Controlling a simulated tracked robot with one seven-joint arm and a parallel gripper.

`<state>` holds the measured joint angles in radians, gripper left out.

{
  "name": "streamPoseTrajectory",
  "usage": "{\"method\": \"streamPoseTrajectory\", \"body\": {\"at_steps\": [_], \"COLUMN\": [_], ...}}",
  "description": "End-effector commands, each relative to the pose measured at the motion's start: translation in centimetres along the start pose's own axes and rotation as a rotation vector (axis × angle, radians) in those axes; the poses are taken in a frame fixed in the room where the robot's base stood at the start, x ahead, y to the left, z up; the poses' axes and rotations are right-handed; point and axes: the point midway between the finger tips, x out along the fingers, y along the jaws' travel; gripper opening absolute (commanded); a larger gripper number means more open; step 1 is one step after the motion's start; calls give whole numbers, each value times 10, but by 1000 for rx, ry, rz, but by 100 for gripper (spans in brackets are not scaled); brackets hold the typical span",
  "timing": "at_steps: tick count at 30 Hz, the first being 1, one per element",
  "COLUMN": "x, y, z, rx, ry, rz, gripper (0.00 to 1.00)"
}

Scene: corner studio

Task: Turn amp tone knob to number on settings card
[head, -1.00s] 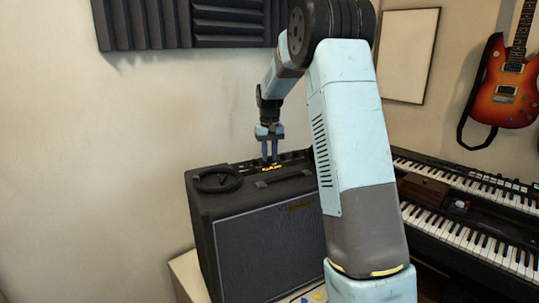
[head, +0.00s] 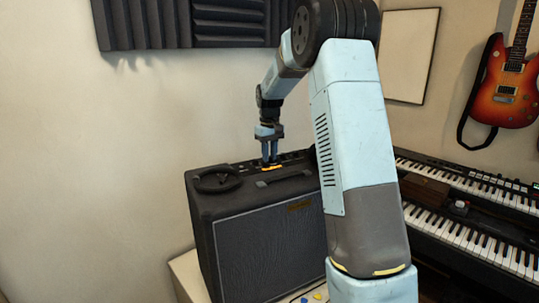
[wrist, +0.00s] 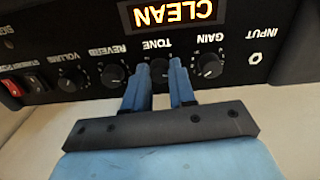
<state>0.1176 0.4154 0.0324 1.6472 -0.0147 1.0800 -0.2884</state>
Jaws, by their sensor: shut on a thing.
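The black amp (head: 268,250) stands left of my arm in the head view. Its control panel shows upside down in the wrist view, with a lit CLEAN display (wrist: 172,14). The tone knob (wrist: 160,70) is the dark knob under the TONE label, mostly hidden between my fingers. My gripper (wrist: 161,68) is shut on the tone knob, a finger on either side; the fingers also reach down to the amp's panel in the head view (head: 270,161). The knob's pointer and scale are covered, so its setting cannot be read. No settings card can be made out.
The gain knob (wrist: 209,66) is close beside one finger. The reverb knob (wrist: 113,76) and volume knob (wrist: 71,79) are on the other side. A handle (head: 217,180) is on the amp's top. Keyboards (head: 470,225) stand at right.

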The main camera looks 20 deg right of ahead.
Motion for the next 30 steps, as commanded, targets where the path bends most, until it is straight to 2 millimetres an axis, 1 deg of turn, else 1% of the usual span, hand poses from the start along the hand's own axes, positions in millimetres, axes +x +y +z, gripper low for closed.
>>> {"method": "streamPoseTrajectory", "body": {"at_steps": [1, 6, 9, 16, 19, 23, 30], "x": [-2, -1, -1, -1, -6, -21, -68], "y": [0, 0, 0, 0, 0, 0, 0], "z": [-1, -1, -1, 0, -1, -1, -1], "rx": [0, 0, 1, 1, 1, 1, 1], "ry": [6, 4, 3, 2, 3, 3, 4], "rz": [1, 1, 1, 1, 1, 1, 1], "gripper": [26, 42, 50, 50, 50, 50, 50]}}
